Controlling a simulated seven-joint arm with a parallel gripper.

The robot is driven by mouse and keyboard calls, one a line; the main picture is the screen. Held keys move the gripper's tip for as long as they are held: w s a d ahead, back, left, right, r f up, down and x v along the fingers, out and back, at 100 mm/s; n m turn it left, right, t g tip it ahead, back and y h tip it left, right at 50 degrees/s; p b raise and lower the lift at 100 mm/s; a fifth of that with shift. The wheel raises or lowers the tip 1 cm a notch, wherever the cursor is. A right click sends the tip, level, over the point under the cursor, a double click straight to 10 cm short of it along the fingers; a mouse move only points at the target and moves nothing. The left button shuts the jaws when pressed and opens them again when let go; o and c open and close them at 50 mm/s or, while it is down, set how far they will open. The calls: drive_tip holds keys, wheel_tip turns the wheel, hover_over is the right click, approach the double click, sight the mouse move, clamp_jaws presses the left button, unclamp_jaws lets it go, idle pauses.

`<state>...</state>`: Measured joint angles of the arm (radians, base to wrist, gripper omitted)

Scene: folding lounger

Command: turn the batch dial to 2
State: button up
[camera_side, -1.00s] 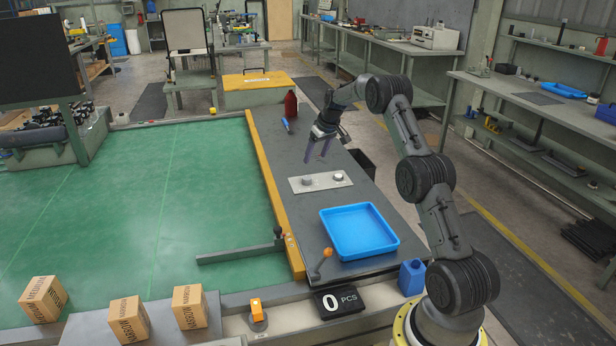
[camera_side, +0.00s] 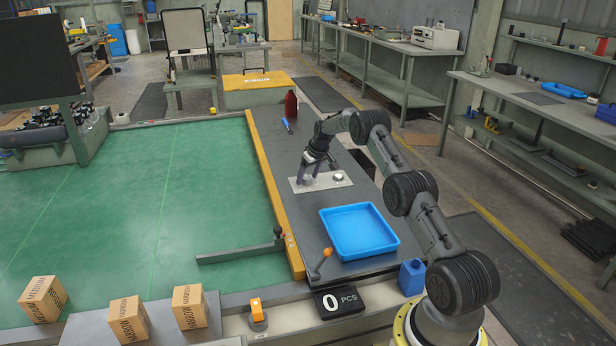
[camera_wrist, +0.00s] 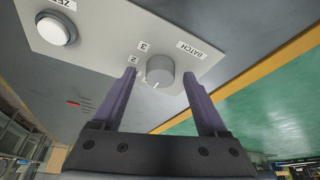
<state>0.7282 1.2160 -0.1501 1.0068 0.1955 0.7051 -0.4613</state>
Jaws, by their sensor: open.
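The batch dial (camera_wrist: 160,70) is a grey round knob on a light panel (camera_wrist: 105,45), under a BATCH label (camera_wrist: 192,50). Numbers 2 and 3 show beside it; other numbers are hidden. A small white mark shows on its near edge, but I cannot tell its setting. My gripper (camera_wrist: 158,74) is open, with one purple finger on each side of the dial; I cannot tell whether they touch it. In the side view my gripper (camera_side: 309,178) is low over the left part of the panel (camera_side: 325,185) and hides the dial.
A white round button (camera_wrist: 57,28) with a partly cut-off label sits on the same panel. A blue tray (camera_side: 360,232) lies in front of the panel. A red bottle (camera_side: 290,105) and a blue-handled tool (camera_side: 286,125) stand behind.

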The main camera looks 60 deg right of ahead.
drive_tip(key=shift+c, duration=0.3)
clamp_jaws()
